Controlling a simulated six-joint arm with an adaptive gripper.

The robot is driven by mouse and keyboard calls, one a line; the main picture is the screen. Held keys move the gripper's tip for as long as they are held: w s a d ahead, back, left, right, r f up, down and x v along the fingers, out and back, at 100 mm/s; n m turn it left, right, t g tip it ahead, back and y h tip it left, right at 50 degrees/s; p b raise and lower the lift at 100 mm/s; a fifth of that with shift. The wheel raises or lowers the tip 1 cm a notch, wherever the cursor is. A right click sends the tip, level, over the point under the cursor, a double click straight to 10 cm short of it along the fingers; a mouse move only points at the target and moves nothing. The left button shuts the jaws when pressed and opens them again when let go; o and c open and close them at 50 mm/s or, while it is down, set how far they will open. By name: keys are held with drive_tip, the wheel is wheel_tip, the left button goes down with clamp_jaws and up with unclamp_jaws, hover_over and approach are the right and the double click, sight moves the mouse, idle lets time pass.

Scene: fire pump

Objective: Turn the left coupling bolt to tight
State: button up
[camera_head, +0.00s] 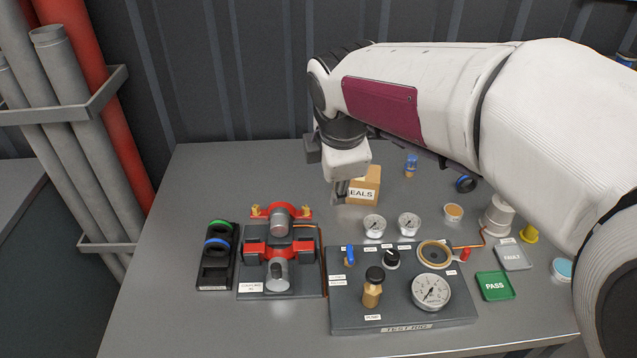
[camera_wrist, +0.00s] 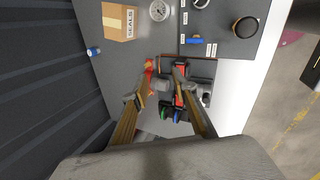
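The coupling fixture (camera_head: 280,285) stands at the left of the bench. It carries a red coupling (camera_head: 256,250) with grey pipe stubs, dark blocks on both sides and a red flange with brass lugs, one at the left (camera_head: 255,210). I cannot make out which part is the left coupling bolt, or how tight it is. In the wrist view, the red coupling (camera_wrist: 181,72) shows between and beyond my fingers. My gripper (camera_wrist: 158,82) is open and empty. In the head view, my gripper (camera_head: 341,188) hangs above and behind the fixture, partly hidden by the wrist, apart from the coupling.
A seals box (camera_head: 364,190) stands close beside my gripper. The test rig panel (camera_head: 350,322) with gauges and knobs is right of the fixture. A black holder with green and blue rings (camera_head: 216,272) is left. Green pass (camera_head: 495,286) and grey fault trays (camera_head: 513,256) lie right.

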sight(256, 207)
drive_tip(key=w+a+f+m+g+y, duration=0.1)
drive_tip(key=w+a+f+m, duration=0.1)
drive_tip(key=w+a+f, duration=0.2)
drive_tip(key=w+a+f+m+y, duration=0.1)
drive_tip(key=w+a+f+m, duration=0.2)
drive_tip(key=w+a+f, duration=0.1)
drive_tip(key=w+a+f+m+g+y, duration=0.1)
drive_tip(key=w+a+f+m+y, duration=0.1)
drive_tip(key=w+a+f, duration=0.3)
drive_tip(key=shift+w+a+g, duration=0.3)
drive_tip(key=shift+w+a, duration=0.45)
drive_tip(key=shift+w, duration=0.05)
drive_tip(key=shift+x, duration=3.85)
clamp_jaws()
